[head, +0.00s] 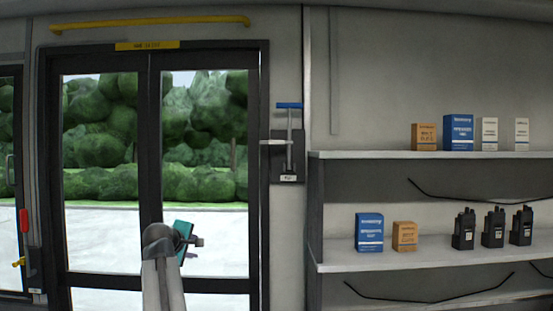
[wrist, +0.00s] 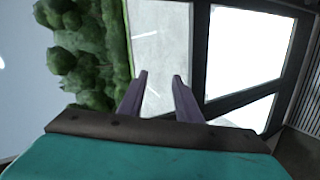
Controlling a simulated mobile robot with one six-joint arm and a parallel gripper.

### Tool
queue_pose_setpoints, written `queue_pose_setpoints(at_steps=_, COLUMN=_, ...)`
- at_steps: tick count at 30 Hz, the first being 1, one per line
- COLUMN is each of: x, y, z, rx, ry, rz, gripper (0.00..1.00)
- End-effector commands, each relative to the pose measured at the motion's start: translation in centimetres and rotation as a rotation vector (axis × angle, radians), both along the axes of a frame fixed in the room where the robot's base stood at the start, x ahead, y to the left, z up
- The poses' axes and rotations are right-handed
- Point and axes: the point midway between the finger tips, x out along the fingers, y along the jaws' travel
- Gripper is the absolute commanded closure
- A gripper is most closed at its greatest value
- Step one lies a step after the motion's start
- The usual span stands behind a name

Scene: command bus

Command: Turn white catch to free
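The white catch (head: 274,142) is a short pale bar on the wall just right of the glass door. It lies level and points left from an upright grey rod with a blue T-shaped handle (head: 289,105) on top. The rod stands on a dark plate with a small label at its foot. My gripper (head: 198,241) is in front of the door glass, lower and left of the catch and well apart from it. In the wrist view my gripper (wrist: 159,77) has its two fingers apart with nothing between them. The catch does not show in the wrist view.
The double glass door (head: 153,160) has a yellow rail (head: 150,23) above it. A shelf (head: 430,154) with boxes and a lower shelf (head: 430,260) with boxes and radios (head: 492,228) stand right of the handle. A red handle (head: 24,220) is at far left.

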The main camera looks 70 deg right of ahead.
Motion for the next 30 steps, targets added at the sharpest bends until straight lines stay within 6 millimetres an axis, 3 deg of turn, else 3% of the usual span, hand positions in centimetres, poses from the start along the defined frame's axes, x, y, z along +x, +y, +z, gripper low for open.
queue_pose_setpoints(at_steps=1, x=-1.2, y=-0.8, z=2.7, rx=-0.032, ry=-0.001, rz=-0.012, gripper=0.69)
queue_pose_setpoints(at_steps=9, x=-8.7, y=-3.1, z=14.9, rx=-0.193, ry=0.020, rz=-0.083, gripper=0.69)
queue_pose_setpoints(at_steps=18, x=-17.8, y=-3.0, z=27.8, rx=-0.361, ry=0.063, rz=-0.177, gripper=0.69)
queue_pose_setpoints(at_steps=24, x=-22.0, y=-2.1, z=33.2, rx=-0.432, ry=0.090, rz=-0.225, gripper=0.69)
queue_pose_setpoints(at_steps=30, x=-23.3, y=-1.7, z=34.7, rx=-0.453, ry=0.100, rz=-0.239, gripper=0.69)
